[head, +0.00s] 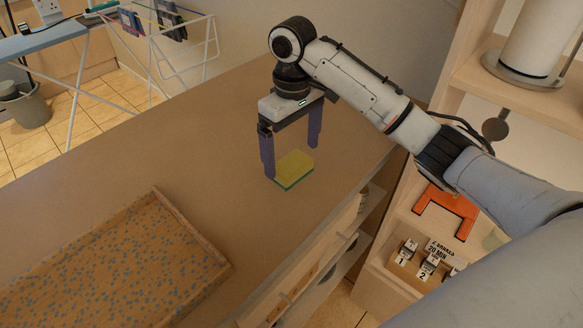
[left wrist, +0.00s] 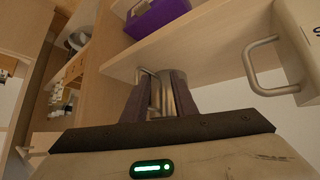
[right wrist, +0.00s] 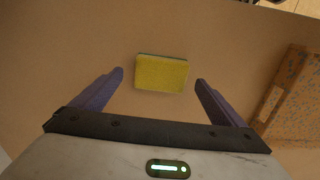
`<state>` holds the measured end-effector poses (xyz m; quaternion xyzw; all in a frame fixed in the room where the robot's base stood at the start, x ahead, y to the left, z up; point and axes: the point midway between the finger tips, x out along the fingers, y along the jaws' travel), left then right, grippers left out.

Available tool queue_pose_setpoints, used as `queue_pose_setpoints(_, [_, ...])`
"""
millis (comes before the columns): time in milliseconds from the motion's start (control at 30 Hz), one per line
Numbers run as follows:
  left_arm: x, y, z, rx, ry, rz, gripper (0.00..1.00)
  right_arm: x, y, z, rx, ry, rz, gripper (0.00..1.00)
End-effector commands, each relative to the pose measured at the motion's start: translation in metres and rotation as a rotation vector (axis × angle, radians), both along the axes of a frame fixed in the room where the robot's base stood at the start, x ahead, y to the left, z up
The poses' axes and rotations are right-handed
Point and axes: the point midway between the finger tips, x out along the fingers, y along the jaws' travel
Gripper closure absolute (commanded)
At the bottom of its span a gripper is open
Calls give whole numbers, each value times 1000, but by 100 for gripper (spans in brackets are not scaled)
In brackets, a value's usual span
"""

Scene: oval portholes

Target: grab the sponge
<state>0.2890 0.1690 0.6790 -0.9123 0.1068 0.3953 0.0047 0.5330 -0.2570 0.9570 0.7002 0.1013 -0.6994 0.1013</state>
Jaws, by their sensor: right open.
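The sponge (head: 295,167) is yellow on top with a green underside and lies flat on the brown counter (head: 225,120). In the right wrist view the sponge (right wrist: 162,73) lies ahead of the fingertips, centred between them. My right gripper (head: 291,162) is open and empty, pointing down above the sponge, with a finger toward either side. It also shows in the right wrist view (right wrist: 161,76). My left gripper (left wrist: 160,74) shows only in its wrist view, with a gap between its fingers. A metal cylinder (left wrist: 161,97) shows in that gap; I cannot tell whether it is touched.
A speckled cork-coloured tray (head: 205,240) lies on the counter at the lower left, apart from the sponge. Drawers (head: 300,262) line the counter's front. Shelves with an orange object (head: 446,211) stand at the right. The counter around the sponge is clear.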

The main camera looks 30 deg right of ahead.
Motion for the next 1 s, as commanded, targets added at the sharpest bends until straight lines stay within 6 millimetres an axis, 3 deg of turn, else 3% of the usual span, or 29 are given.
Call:
queue_pose_setpoints(233, [4,0,7,0,-9,-1,74,-2,2,-35,-1,3,0,6])
queue_pose_setpoints(533, [11,-1,11,-1,-23,0,74,-1,2,-40,0,1,0,6])
queue_pose_setpoints(800, [9,-1,10,-1,-20,0,74,-1,2,-40,0,1,0,50])
queue_pose_setpoints(1000, [6,0,9,-2,-15,0,74,-1,2,-39,0,1,0,50])
